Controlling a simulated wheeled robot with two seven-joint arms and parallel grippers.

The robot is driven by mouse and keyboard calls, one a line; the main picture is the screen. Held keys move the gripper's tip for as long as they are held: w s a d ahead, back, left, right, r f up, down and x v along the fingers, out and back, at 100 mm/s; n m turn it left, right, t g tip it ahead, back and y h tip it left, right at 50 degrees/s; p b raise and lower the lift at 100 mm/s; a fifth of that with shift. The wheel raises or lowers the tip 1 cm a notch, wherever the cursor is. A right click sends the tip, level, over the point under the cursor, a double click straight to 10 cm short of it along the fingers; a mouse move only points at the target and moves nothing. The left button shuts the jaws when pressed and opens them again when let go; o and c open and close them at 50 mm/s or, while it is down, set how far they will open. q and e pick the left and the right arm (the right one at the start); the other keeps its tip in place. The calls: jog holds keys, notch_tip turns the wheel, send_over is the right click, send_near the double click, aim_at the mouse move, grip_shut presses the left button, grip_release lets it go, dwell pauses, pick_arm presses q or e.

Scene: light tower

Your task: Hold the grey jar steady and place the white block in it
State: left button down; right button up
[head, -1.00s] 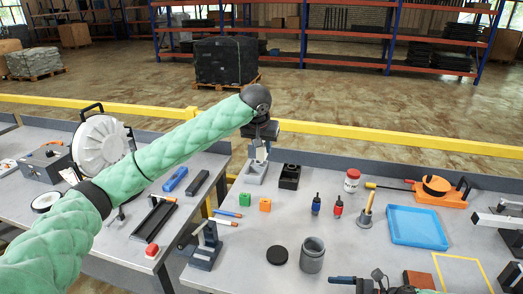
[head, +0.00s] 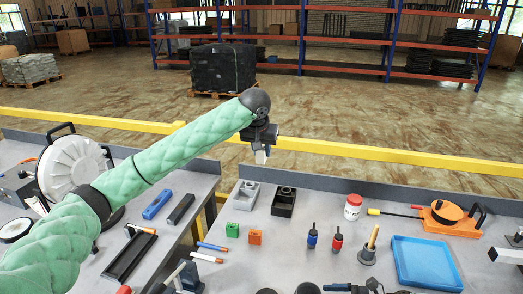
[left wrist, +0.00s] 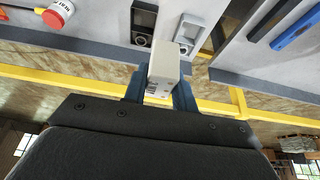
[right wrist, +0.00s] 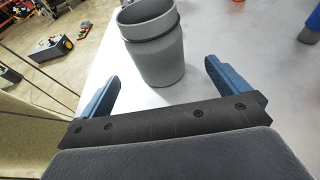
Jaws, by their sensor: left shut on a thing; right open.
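The white block (left wrist: 164,68) is held between the blue fingers of my left gripper (left wrist: 160,88). In the head view the white block (head: 261,157) hangs below my left gripper (head: 263,146), above the table's back edge. The grey jar (right wrist: 155,50) stands upright with its open mouth up in the right wrist view. My right gripper (right wrist: 161,70) is open, its fingers on either side of the view, with the jar ahead between them and apart from both. In the head view only the jar's top (head: 308,289) shows at the bottom edge.
A grey box (head: 245,195) and a black box (head: 284,201) stand near the back edge.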

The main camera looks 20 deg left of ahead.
jog(key=shift+b+x, duration=0.6)
jog(key=shift+x, duration=2.55)
jog(key=shift+c, duration=0.4)
jog(key=c, duration=0.9)
